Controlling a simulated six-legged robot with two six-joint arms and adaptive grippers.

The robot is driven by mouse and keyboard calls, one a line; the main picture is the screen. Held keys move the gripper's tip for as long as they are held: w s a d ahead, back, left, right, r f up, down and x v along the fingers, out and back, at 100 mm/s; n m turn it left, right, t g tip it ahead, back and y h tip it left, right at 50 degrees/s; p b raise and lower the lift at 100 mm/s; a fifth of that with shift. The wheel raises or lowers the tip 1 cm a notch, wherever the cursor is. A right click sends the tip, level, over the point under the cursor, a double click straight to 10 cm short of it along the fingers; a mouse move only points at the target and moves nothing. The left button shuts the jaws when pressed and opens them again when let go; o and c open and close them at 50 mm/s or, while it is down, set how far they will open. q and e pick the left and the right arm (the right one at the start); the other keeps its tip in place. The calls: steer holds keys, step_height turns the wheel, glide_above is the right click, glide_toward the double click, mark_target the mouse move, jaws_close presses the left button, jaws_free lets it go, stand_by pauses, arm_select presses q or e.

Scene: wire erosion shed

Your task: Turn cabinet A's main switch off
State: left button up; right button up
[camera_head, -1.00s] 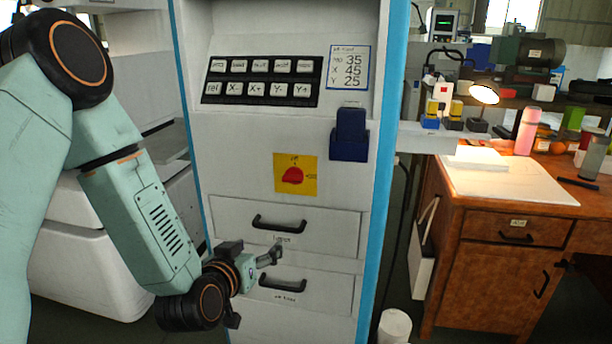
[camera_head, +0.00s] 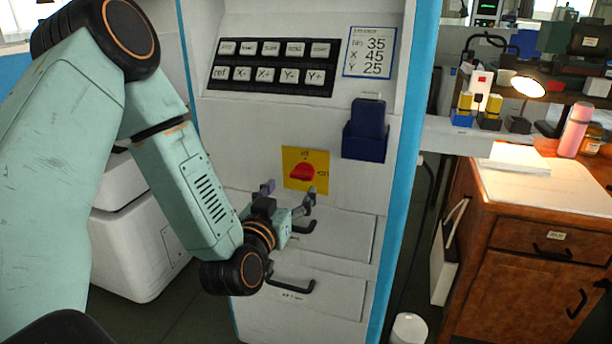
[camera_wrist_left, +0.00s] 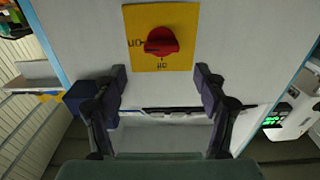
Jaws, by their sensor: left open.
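The main switch is a red rotary knob (camera_head: 302,173) on a yellow plate, on the front of a white cabinet (camera_head: 250,130) with blue edges. It shows upside down in the wrist view, a red knob (camera_wrist_left: 160,41) with "on" and "off" lettering. A dark mark on the knob appears to point to the "on" side. My left gripper (camera_head: 289,190) is open and empty, just below and in front of the plate. In the wrist view its two fingers (camera_wrist_left: 160,76) stand apart, with the knob beyond them and between their lines. No letter A is readable on the cabinet.
A black key panel (camera_head: 270,66) and a number card (camera_head: 370,51) are above the switch. A dark blue holder (camera_head: 365,140) juts out to its upper right. Drawer handles (camera_head: 292,286) stick out below. A wooden desk (camera_head: 515,235) stands at right.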

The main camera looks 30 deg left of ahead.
mark_target(300, 175)
arm_select(q)
steer(key=b+x, duration=0.1)
steer(key=x, duration=0.5)
steer(key=shift+a+f, duration=0.15)
steer(key=shift+f, duration=0.05)
steer(key=shift+w, duration=0.25)
steer(key=shift+r, duration=0.25)
steer(key=shift+w+a+f, duration=0.1)
steer(key=shift+w+f, duration=0.05)
steer(key=shift+w, duration=0.05)
steer(key=c, duration=0.3)
steer(key=shift+s, duration=0.1)
steer(key=shift+c, duration=1.3)
steer(key=c, duration=0.6)
